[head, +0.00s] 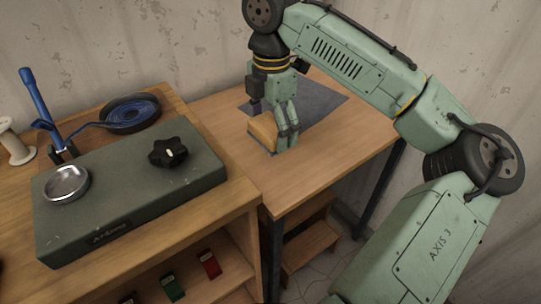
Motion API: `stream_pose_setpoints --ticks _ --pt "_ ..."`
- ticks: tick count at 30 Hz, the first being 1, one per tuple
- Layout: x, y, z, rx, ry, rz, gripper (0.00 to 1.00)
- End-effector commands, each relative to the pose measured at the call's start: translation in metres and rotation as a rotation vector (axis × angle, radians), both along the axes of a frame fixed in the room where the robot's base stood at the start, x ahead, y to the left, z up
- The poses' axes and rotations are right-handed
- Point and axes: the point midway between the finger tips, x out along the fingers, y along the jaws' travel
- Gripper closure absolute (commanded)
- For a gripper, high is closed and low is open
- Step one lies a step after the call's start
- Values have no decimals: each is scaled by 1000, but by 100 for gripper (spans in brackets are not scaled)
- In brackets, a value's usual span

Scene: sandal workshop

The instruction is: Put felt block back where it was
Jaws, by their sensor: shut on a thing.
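The felt block (261,133) is a small tan-yellow block over the wooden table on the right. My gripper (273,127) comes down from above and is shut on it. The green finger on the right covers the block's right end, and a dark part of the gripper stands behind it on the left. The block is at or very near the tabletop; I cannot tell whether it touches. A flat grey mat (322,101) lies behind and to the right of the block.
The table (300,183) is bare in front of the block. On the left bench, a grey-green scale (125,200) has a metal dish (67,184) and a black knob (168,152).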

Motion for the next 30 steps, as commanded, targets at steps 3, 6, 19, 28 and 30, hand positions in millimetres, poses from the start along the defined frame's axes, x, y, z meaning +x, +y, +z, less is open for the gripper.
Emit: stream_pose_setpoints --ticks 3,6,19,28,30 --pt "-1 -1 -18 -2 3 2 53" --pt "-1 -1 -36 -3 2 1 53" --pt "-1 0 -89 -1 0 2 53" --pt "0 0 -97 1 -1 2 53" --pt "0 0 -98 1 0 2 53"
